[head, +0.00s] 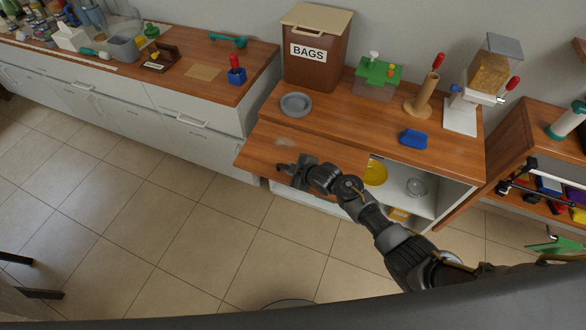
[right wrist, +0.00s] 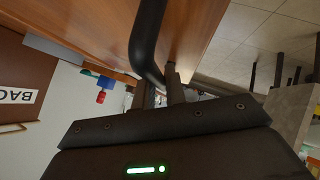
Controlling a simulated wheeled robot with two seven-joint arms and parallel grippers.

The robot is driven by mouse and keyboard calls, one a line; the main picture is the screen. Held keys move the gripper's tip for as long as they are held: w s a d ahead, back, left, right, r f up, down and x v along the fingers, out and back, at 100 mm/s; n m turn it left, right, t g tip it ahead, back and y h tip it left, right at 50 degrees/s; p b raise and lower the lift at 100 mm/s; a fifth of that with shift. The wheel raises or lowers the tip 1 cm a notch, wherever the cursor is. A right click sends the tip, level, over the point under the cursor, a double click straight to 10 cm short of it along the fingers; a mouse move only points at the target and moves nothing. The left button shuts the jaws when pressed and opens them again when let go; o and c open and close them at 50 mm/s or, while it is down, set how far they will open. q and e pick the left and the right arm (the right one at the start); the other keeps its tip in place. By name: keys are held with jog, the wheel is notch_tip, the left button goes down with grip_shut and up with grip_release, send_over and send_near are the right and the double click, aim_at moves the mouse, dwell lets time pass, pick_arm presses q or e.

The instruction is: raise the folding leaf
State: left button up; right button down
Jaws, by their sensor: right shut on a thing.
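The folding leaf (head: 262,146) is a brown wooden panel at the front left of the middle counter in the head view. Its broad face shows, and it sticks out over the floor; I cannot tell whether it is quite level. My right gripper (head: 287,170) is at the leaf's front edge. In the right wrist view the leaf (right wrist: 198,30) fills the top, with a dark bar handle (right wrist: 146,40) on it. The right gripper's fingers (right wrist: 160,90) are shut on the handle's end. My right forearm hides part of the leaf's right side. My left gripper is out of view.
On the counter behind stand a BAGS box (head: 318,60), a grey bowl (head: 296,104), a green-lidded container (head: 379,78), a blue sponge (head: 413,138) and a dispenser (head: 487,75). The tiled floor (head: 190,225) at left is clear.

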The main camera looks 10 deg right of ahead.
jog(key=shift+w+r, duration=0.1)
jog(key=shift+r, duration=0.35)
jog(key=shift+d+r, duration=0.1)
jog(key=c, duration=1.5)
grip_release()
jog(key=shift+o, duration=0.2)
jog(key=v, duration=1.1)
